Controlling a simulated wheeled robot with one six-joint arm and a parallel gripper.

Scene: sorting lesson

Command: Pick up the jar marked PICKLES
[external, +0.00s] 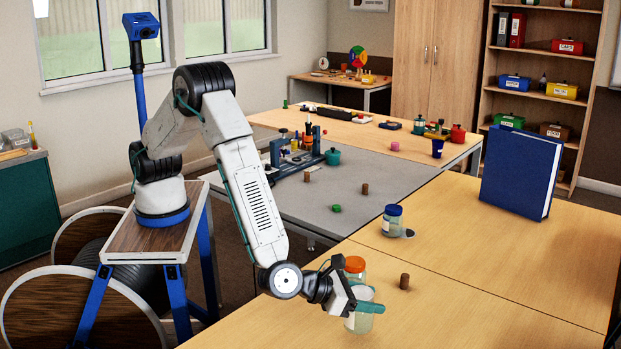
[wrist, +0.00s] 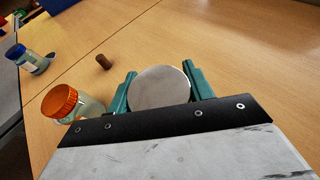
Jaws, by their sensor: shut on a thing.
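My gripper (external: 364,299) is shut on a clear glass jar (external: 358,324) with a pale grey lid. In the wrist view its round lid (wrist: 160,88) sits between my teal fingers (wrist: 162,90). I cannot read any marking on this jar, nor tell whether it touches the table. A glass jar with an orange lid (external: 355,266) stands close behind my gripper, and left of it in the wrist view (wrist: 66,103). A jar with a blue lid (external: 392,221) stands farther back; it also shows in the wrist view (wrist: 31,61). Neither label is legible as PICKLES.
A brown cork-like cylinder (external: 404,281) stands right of the orange-lidded jar. A small dark round item (external: 408,233) lies by the blue-lidded jar. A large blue binder (external: 519,172) stands at the back. The wooden table (external: 500,270) is clear on the right.

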